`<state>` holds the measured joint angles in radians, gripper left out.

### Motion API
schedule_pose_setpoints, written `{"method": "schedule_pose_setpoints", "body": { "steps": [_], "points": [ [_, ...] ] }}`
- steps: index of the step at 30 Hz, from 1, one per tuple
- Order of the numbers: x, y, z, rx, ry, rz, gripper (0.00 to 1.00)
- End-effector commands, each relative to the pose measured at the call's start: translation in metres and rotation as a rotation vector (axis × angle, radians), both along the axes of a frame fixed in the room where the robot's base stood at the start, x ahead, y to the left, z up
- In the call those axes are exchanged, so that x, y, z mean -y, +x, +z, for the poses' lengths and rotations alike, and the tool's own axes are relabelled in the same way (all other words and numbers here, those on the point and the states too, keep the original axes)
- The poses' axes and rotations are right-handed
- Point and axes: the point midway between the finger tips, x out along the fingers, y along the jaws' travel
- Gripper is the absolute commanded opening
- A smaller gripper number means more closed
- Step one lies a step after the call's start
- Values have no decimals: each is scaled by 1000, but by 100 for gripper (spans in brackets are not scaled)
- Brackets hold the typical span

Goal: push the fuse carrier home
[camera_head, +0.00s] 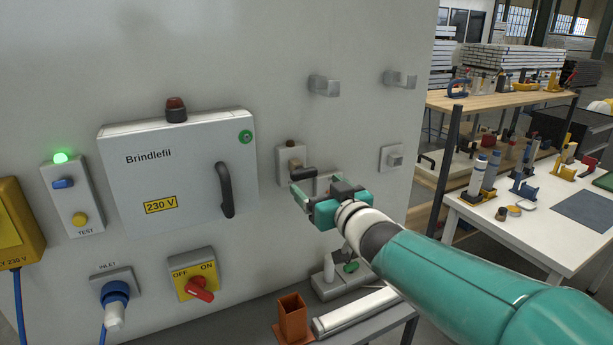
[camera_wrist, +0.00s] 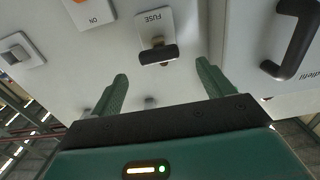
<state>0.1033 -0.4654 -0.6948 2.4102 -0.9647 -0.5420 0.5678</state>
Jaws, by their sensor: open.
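The fuse carrier (camera_wrist: 158,54) has a black bar handle on a short stem. It stands out from a pale plate (camera_wrist: 153,18) marked FUSE in the wrist view. In the head view, the carrier (camera_head: 302,173) shows on the wall panel right of the grey cabinet. My green gripper (camera_wrist: 162,72) is open and empty. Its two fingers point toward the panel, one on each side of the carrier's handle, apart from it. In the head view, my gripper (camera_head: 318,195) is just in front of and below the carrier. The carrier's inner end is hidden in its holder.
The grey cabinet (camera_head: 180,150) with its black door handle (camera_head: 225,190) stands close on the left. A square grey fitting (camera_head: 393,158) is on the panel to the right.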

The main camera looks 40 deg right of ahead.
Motion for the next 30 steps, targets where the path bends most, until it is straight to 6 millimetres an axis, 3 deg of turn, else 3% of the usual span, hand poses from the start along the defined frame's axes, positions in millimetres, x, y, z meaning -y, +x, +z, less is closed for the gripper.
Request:
{"method": "schedule_pose_setpoints", "body": {
  "steps": [12,25,30],
  "points": [
    [16,52,-1,-2,0,-1,80],
    [18,60,0,0,0,-1,80],
    [18,60,0,0,0,-1,49]
  ]
}}
